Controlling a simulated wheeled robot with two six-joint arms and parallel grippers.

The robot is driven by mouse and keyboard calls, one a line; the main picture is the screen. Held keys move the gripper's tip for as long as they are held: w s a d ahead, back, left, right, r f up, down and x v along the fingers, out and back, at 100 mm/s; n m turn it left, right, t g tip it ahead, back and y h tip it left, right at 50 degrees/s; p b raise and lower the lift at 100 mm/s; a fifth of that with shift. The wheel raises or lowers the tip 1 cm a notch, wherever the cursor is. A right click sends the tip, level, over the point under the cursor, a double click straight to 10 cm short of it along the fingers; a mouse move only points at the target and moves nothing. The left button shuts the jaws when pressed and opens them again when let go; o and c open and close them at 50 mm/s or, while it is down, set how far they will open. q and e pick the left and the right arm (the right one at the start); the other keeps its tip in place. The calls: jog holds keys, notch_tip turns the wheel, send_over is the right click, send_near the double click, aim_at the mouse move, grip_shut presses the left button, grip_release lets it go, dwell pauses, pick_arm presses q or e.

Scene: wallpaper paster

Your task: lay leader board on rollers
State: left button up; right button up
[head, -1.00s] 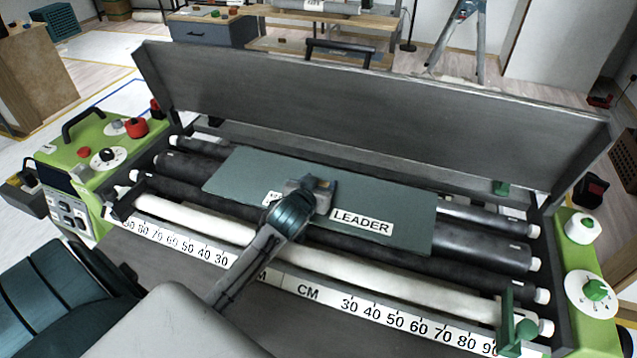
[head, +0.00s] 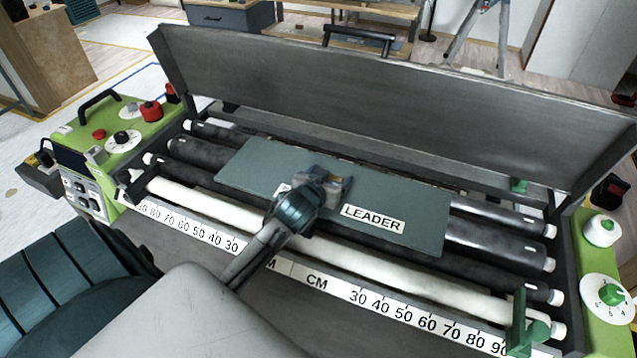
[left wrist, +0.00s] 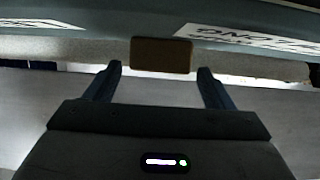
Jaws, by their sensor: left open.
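The leader board (head: 400,199) is a flat grey-green plate with a white LEADER label. In the head view it lies across the dark rollers (head: 500,242) of the paster. My left gripper (head: 335,186) is over the middle of the board and hides part of it. In the left wrist view the left gripper (left wrist: 158,80) is open, with a brown block (left wrist: 161,55) at the board's edge just beyond and between the fingertips. The board also shows along the top of that view (left wrist: 130,15). My right gripper is not in view.
The raised grey lid (head: 380,110) stands behind the rollers. A white roller (head: 370,268) and a centimetre scale (head: 400,308) run along the front. Green end housings with knobs flank the machine, at left (head: 140,140) and right (head: 597,280). A green guide (head: 519,320) stands at front right.

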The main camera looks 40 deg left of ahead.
pick_arm(q)
jog(key=b+v, duration=0.1)
jog(key=v, duration=0.9)
jog(key=shift+s+r, duration=0.15)
jog(key=shift+r, duration=0.25)
jog(key=shift+f, duration=0.1)
